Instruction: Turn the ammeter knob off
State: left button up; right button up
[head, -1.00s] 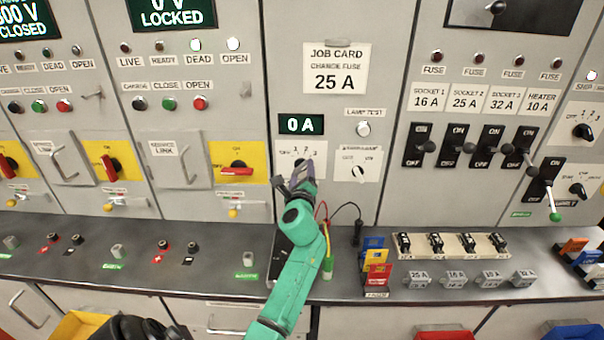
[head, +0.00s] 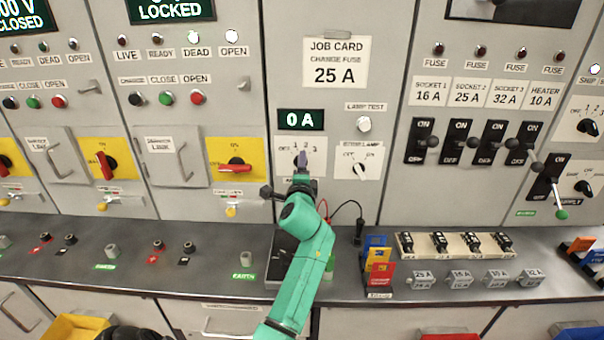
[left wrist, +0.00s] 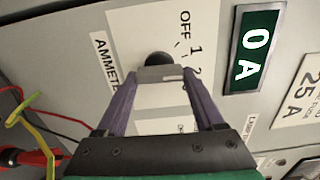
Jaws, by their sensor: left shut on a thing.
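The ammeter knob (left wrist: 158,62) is dark and round, on a white plate marked OFF, 1, 2 and more. My left gripper (left wrist: 160,76) has its two purple fingers shut on the knob, one on each side. In the head view the left gripper (head: 301,160) reaches up to the ammeter plate (head: 319,156) and hides most of the knob. Which mark the knob points to cannot be told. The display (head: 301,120) above the plate reads 0 A; it also shows in the left wrist view (left wrist: 257,48).
A second selector knob (head: 359,168) sits just right of the ammeter plate. A yellow plate with a red handle (head: 236,165) is on the left. Red and black leads (head: 347,207) hang near my arm. Coloured cards (head: 378,262) stand on the ledge to the right.

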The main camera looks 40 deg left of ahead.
pick_arm(q)
jog(key=n+b, duration=0.3)
jog(key=n, duration=0.6)
jog(key=shift+b, duration=0.4)
jog(key=shift+n, duration=0.3)
jog(key=o, duration=1.4)
jog(key=shift+r, duration=0.1)
